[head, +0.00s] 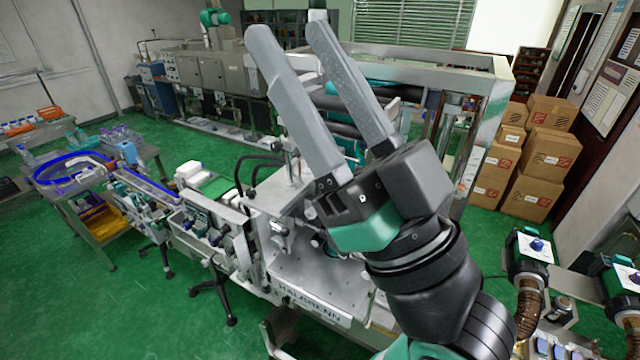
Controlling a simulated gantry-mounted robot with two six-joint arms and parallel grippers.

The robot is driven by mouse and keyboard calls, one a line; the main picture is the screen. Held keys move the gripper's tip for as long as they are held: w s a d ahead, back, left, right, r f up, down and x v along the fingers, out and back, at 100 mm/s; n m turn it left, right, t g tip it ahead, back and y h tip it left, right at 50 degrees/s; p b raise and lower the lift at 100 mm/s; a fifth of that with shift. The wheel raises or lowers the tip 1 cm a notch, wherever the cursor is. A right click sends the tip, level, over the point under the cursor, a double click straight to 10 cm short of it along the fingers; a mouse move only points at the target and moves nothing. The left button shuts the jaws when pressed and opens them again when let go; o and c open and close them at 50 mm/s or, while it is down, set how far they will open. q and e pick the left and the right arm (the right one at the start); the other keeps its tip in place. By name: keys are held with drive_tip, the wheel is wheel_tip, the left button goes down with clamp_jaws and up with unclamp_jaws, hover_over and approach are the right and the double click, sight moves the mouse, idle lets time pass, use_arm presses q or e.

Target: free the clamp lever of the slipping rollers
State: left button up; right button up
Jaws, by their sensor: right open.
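My right gripper (293,62) fills the middle of the head view, raised in front of the sleeve applicator (310,285). Its two long grey fingers point up and to the left, apart, with nothing between them. Dark and teal rollers (345,103) show partly behind the fingers, inside the machine's metal frame. I cannot pick out the clamp lever; my gripper and wrist cover much of that part of the machine. My left gripper is not in view.
A conveyor (215,225) with small fittings runs left from the machine. A side table (100,185) with a blue ring guide stands further left. Cardboard boxes (551,150) are stacked at the right. Two units with blue knobs (537,245) stand at the lower right. Green floor is open at the lower left.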

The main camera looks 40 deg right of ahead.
drive_tip(key=w+d+f+g+b, duration=0.1)
drive_tip(key=w+d+f+g, duration=0.1)
drive_tip(key=w+f, duration=0.3)
drive_tip(key=w+d+f+n+g+b, duration=0.1)
drive_tip(key=w+d+f, duration=0.15)
drive_tip(key=f, duration=0.55)
drive_tip(key=w+d+f+g+b, duration=0.1)
drive_tip(key=w+d+f+g, duration=0.15)
drive_tip(key=f, duration=0.35)
drive_tip(key=s+d+f+m+g+h+b, duration=0.1)
drive_tip(key=s+d+f+m+g+h, duration=0.2)
drive_tip(key=d+f, duration=0.8)
drive_tip(key=s+d+f+m+g+h+b, duration=0.1)
drive_tip(key=d+f+m+g+h+b, duration=0.3)
drive_tip(key=d+f, duration=0.7)
drive_tip(key=w+d+p, duration=0.1)
drive_tip(key=w, duration=0.2)
drive_tip(key=w+d+n+t+p, duration=0.1)
drive_tip(key=w, duration=0.3)
drive_tip(key=w+d+t+p, duration=0.1)
drive_tip(key=w, duration=0.2)
drive_tip(key=shift+w+r+h, duration=0.1)
drive_tip(key=shift+w+h, duration=0.15)
drive_tip(key=shift+h, duration=0.15)
